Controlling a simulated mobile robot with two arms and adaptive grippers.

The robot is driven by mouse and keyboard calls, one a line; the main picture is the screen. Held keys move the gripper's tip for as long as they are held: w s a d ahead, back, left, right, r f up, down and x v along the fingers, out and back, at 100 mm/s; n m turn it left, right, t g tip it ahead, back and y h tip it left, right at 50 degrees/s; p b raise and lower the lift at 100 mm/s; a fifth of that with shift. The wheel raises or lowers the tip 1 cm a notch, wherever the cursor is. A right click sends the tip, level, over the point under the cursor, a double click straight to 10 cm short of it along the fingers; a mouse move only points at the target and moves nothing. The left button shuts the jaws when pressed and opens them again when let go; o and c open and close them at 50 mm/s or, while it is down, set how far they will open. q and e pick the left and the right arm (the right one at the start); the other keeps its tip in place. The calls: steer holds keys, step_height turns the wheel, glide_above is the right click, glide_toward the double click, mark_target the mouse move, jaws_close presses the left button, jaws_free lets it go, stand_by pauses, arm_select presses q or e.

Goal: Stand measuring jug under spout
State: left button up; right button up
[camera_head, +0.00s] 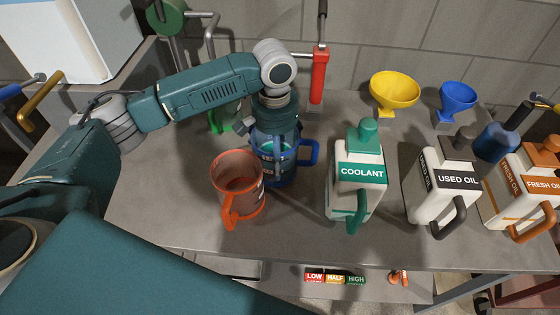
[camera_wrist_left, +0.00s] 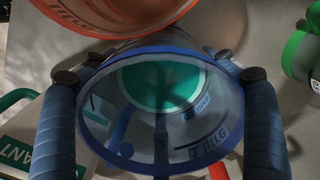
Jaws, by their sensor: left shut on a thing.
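A clear measuring jug with a blue rim and blue handle (camera_head: 308,152) stands upright near the middle of the bench. My left gripper (camera_head: 272,128) comes down over it from above and is shut on it. In the left wrist view the fingers (camera_wrist_left: 160,78) sit on either side of the jug's blue rim (camera_wrist_left: 160,170), with a green disc visible inside. I cannot tell whether the jug's base touches the bench. A green drum (camera_head: 168,17) with a grey tap-like pipe (camera_head: 204,20) is at the back left; its outlet end is unclear. My right gripper is out of view.
An orange jug (camera_head: 238,180) stands close in front-left of the blue one. A green jug (camera_head: 216,122) is partly hidden behind my arm. A red pump (camera_head: 319,75), yellow funnel (camera_head: 394,88) and coolant can (camera_head: 360,190) stand right. The bench's front left is clear.

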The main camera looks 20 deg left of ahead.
arm_select(q)
steer(key=shift+s+d+f+p, duration=0.3)
steer(key=shift+s+d+f, duration=0.3)
steer(key=shift+d, duration=0.15)
steer(key=shift+d+f, duration=0.15)
steer(key=shift+f, duration=0.05)
steer(key=o, duration=1.5)
steer(key=shift+s+f, duration=0.1)
steer(key=shift+f, duration=0.1)
steer(key=shift+c, duration=0.2)
steer(key=shift+o, duration=1.3)
